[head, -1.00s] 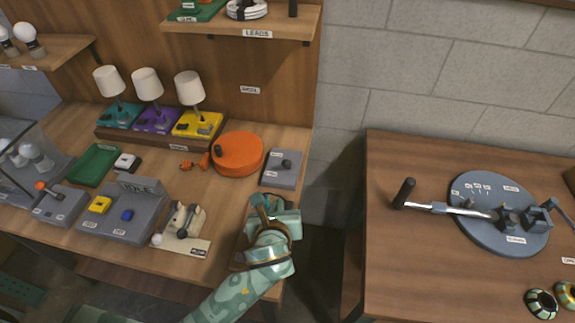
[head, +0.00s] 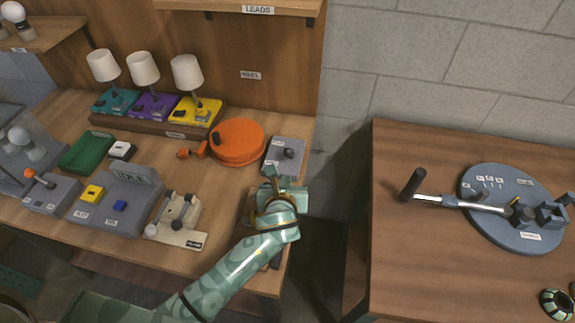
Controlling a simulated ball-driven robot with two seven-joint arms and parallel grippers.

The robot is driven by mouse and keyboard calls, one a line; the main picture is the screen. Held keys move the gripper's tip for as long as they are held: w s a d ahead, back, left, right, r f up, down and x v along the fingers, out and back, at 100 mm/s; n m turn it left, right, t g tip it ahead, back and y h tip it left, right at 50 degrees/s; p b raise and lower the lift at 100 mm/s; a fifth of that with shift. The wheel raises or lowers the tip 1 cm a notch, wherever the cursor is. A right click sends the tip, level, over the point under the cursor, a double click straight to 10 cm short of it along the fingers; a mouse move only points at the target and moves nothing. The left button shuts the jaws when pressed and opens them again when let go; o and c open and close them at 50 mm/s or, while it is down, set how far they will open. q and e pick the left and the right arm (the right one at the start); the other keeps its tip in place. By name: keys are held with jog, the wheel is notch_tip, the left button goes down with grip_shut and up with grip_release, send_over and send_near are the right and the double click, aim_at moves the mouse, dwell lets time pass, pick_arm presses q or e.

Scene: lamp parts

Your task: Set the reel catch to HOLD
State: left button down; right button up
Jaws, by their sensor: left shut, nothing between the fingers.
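The orange reel (head: 238,141) lies on the left wooden bench, with an orange plug (head: 190,152) at its left. Just right of the reel is a grey plate (head: 293,144) with a dark knob (head: 289,153), which looks like the reel catch. Its small labels are too small to read, and I cannot tell its setting. My left gripper (head: 271,173) is shut and empty at the near edge of the grey plate, just below and left of the knob. I cannot tell whether it touches the plate.
A grey station (head: 118,205), a green tray (head: 87,152) and a beige lever block (head: 178,225) lie to the left. A gap separates the right table (head: 420,270), which bears a crank disc (head: 500,200).

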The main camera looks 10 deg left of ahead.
aim_at(289, 154)
pick_arm(q)
jog(key=b+x, duration=0.1)
jog(key=x, duration=0.3)
jog(key=shift+f, duration=0.2)
jog(key=shift+w+a+r, duration=0.1)
jog(key=shift+w+r, duration=0.15)
jog(key=shift+w, duration=0.35)
jog(key=shift+w+a+r, duration=0.1)
jog(key=shift+w+r, duration=0.1)
jog(key=shift+w, duration=0.35)
jog(key=shift+w+a+r, duration=0.15)
jog(key=shift+w+r, duration=0.1)
jog(key=shift+w, duration=0.45)
